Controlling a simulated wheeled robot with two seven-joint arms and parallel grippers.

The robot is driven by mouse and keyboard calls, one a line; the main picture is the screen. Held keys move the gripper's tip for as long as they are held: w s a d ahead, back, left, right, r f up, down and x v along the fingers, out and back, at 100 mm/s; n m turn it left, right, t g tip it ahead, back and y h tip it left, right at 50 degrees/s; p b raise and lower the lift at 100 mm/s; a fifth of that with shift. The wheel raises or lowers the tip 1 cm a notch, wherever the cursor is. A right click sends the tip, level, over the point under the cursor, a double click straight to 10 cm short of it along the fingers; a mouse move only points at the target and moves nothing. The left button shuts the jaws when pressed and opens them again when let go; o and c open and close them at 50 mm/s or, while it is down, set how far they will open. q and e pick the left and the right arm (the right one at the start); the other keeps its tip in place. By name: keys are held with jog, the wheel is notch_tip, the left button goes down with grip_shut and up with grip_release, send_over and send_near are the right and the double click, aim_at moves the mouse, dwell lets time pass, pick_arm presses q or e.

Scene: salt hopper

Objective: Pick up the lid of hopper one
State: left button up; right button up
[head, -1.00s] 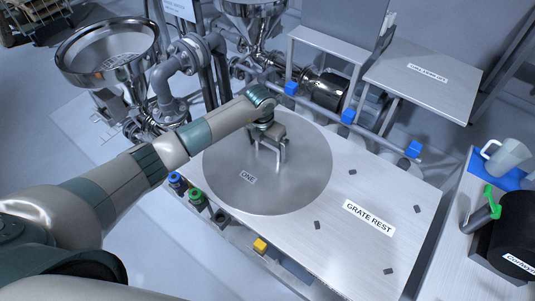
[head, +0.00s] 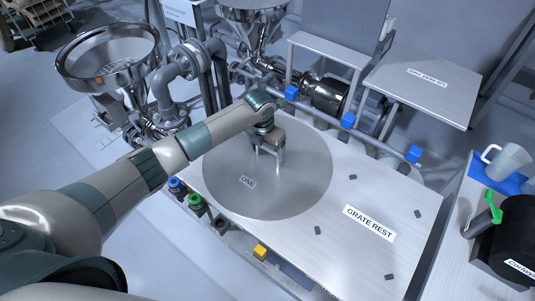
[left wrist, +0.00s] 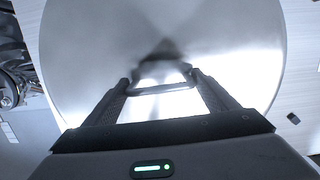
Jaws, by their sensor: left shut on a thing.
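The lid of hopper one (head: 288,193) is a large round steel disc marked "ONE". It appears flat and level over the left part of the steel bench top; whether it touches what is beneath it I cannot tell. My left gripper (head: 267,154) points down at the middle of the lid and is shut on its handle. The left wrist view shows the handle bar (left wrist: 160,89) between the fingers (left wrist: 160,95), with the shiny lid (left wrist: 80,60) behind it. What lies under the lid is hidden. My right gripper is not in view.
The bench top labelled "GRATE REST" (head: 335,262) is clear to the right, with small dark pads. An open steel funnel (head: 75,78) and pipes (head: 175,70) stand at left. Blue, green and yellow knobs (head: 260,251) line the front edge. A side bench holds a jug (head: 508,160).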

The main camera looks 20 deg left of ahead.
pick_arm(q)
jog(key=shift+w+r+b, duration=0.15)
jog(key=shift+r+b, duration=0.2)
jog(key=shift+r, duration=0.25)
jog(key=r, duration=0.1)
jog(key=r+b, duration=0.1)
jog(key=shift+d+r+b, duration=0.25)
jog(key=shift+r+b, duration=0.1)
jog(key=shift+r, duration=0.05)
jog(key=w+d+r+b, duration=0.2)
jog(key=d+r+b, duration=0.3)
jog(key=d, duration=0.6)
jog(key=shift+r, duration=0.95)
